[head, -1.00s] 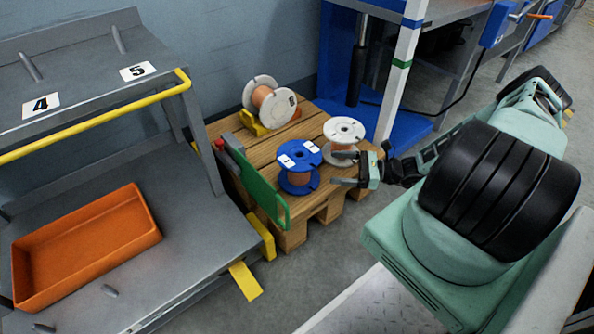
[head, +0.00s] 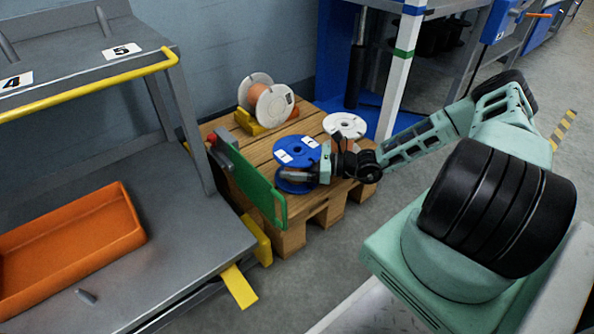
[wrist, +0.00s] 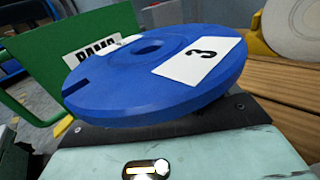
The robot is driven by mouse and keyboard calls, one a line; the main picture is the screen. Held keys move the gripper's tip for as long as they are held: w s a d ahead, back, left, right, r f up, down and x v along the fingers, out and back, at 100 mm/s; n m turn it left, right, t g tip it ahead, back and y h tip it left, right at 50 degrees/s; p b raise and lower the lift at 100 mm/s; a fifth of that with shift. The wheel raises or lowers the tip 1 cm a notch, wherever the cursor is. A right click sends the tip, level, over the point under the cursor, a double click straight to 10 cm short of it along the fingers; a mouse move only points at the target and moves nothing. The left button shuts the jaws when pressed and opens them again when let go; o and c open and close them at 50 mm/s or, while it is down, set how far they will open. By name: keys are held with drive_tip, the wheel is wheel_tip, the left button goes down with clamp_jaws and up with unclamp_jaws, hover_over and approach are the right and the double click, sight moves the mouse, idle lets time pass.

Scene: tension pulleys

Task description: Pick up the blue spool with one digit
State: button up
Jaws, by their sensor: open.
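The blue spool (head: 297,149) stands upright on the wooden pallet, with white labels on its top flange. In the wrist view the blue spool (wrist: 125,90) fills the middle, and one label reads 3. My gripper (head: 300,177) is open at the spool's near right side, level with the gap below the top flange. The top flange hides the fingertips in the wrist view, so I cannot tell whether they touch the core.
A white spool (head: 345,124) stands close behind on the right. Another white-flanged spool (head: 274,103) lies in a yellow holder at the back. A green panel (head: 262,190) stands left of the blue spool. An orange bin (head: 75,235) sits on the grey shelf.

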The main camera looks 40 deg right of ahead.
drive_tip(key=shift+w+a, duration=0.25)
drive_tip(key=shift+r, duration=0.1)
drive_tip(key=c, duration=1.5)
drive_tip(key=shift+o, duration=0.2)
drive_tip(key=shift+r, duration=0.1)
wheel_tip(320, 180, up, 10)
drive_tip(key=p, duration=0.7)
